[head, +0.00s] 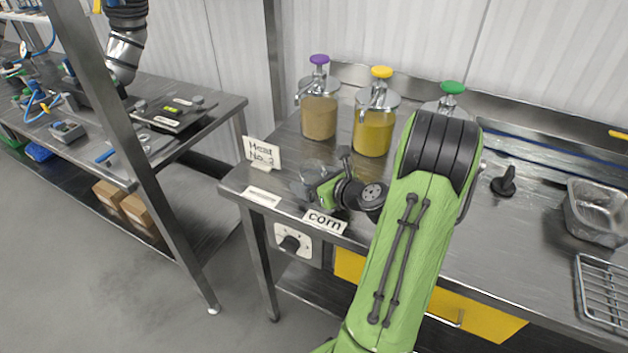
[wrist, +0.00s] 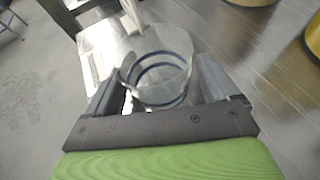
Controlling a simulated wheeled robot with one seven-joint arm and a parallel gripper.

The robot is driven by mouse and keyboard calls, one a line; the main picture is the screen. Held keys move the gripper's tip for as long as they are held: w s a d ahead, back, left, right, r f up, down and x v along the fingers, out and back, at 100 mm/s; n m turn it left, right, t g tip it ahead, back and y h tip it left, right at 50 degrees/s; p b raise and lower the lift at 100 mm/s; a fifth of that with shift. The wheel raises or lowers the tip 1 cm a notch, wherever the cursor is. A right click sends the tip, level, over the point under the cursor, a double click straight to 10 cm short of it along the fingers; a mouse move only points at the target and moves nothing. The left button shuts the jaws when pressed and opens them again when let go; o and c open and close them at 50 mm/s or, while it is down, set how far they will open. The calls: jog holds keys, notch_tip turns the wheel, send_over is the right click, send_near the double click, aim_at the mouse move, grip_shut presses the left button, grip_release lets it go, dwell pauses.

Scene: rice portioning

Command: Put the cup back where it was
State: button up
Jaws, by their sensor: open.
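The cup (wrist: 158,68) is clear with dark blue rings. In the wrist view it sits between the two spread fingers of my gripper (wrist: 160,88), and I cannot tell whether either finger touches it. In the head view the cup (head: 308,174) shows faintly at the left end of the steel table, between the "Heat No.2" sign and the "corn" label. My gripper (head: 325,188) is open there, low over the tabletop, and partly hides the cup. The cup looks upright.
Pump jars with a purple top (head: 319,118), a yellow top (head: 374,130) and a green top (head: 452,88) stand behind. The "Heat No.2" sign (head: 262,153) and "corn" label (head: 325,222) are close by. A metal tray (head: 598,212) and wire rack (head: 604,290) lie right.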

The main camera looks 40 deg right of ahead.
jog(key=shift+r, duration=0.2)
jog(key=p+v, duration=0.2)
jog(key=v, duration=0.9)
jog(key=shift+s+r, duration=0.15)
jog(key=shift+s, duration=0.2)
jog(key=w+a+r+n+g+y, duration=0.15)
jog(key=a+n+g+y, duration=0.4)
jog(key=a+n, duration=1.4)
jog(key=s+a+r+n+g+h, duration=0.1)
jog(key=s+a+r+n+h, duration=0.1)
jog(key=s+n, duration=0.3)
jog(key=s+a+r+n+g+h, duration=0.1)
jog(key=s+a+r+n, duration=0.3)
jog(key=n, duration=0.8)
jog(key=shift+s+h, duration=0.7)
jog(key=shift+h, duration=0.15)
notch_tip(320, 180, up, 7)
jog(key=p, duration=0.7)
jog(key=shift+r, duration=0.2)
jog(key=shift+a+g, duration=0.1)
jog(key=shift+g, duration=0.15)
